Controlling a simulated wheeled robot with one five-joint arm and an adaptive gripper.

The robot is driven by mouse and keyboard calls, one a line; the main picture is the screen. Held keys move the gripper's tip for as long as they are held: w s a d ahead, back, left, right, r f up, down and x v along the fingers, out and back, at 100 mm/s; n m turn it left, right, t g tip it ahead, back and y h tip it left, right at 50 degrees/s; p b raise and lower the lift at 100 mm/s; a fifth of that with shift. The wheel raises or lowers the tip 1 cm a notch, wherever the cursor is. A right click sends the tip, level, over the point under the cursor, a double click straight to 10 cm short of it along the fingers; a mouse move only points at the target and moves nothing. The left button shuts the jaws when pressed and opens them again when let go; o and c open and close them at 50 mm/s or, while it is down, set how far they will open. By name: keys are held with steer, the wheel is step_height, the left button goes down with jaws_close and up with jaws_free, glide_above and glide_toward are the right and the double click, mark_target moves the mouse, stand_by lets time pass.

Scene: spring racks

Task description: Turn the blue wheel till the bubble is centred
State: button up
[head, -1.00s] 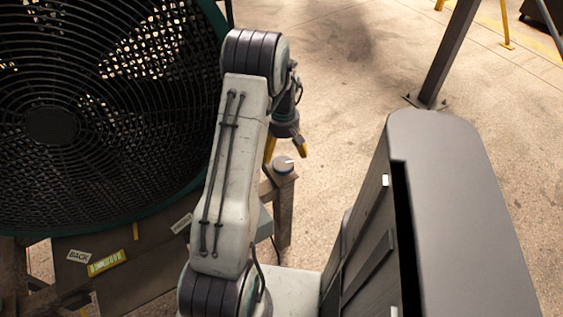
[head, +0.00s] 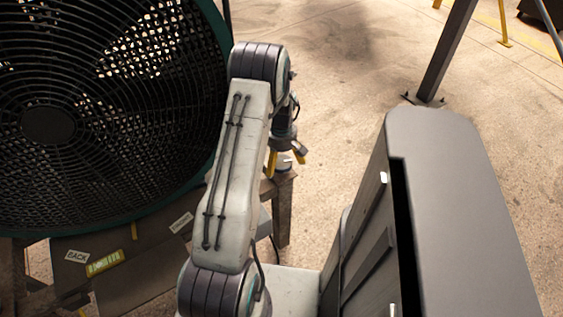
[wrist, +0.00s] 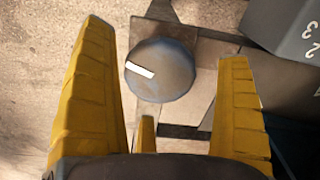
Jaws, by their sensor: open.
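The blue wheel (wrist: 160,70) is a round grey-blue knob with a white mark. In the wrist view it lies between the fingers of my gripper (wrist: 170,85), nearer the left finger, with gaps on both sides. In the head view the wheel (head: 284,164) sits on the end of a brown stand, and my gripper (head: 285,160) is right over it, pointing down with fingers open. The level (head: 104,263) seems to be the yellow-green vial on the dark plate below the fan, beside a BACK label. Its bubble is too small to place.
A large green-rimmed fan (head: 110,110) stands at the left, close to my arm. A grey box (wrist: 285,30) with numbers lies right of the wheel in the wrist view. A dark post (head: 448,55) stands on the open floor behind.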

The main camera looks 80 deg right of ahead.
steer(key=shift+f, duration=0.55)
steer(key=c, duration=1.2)
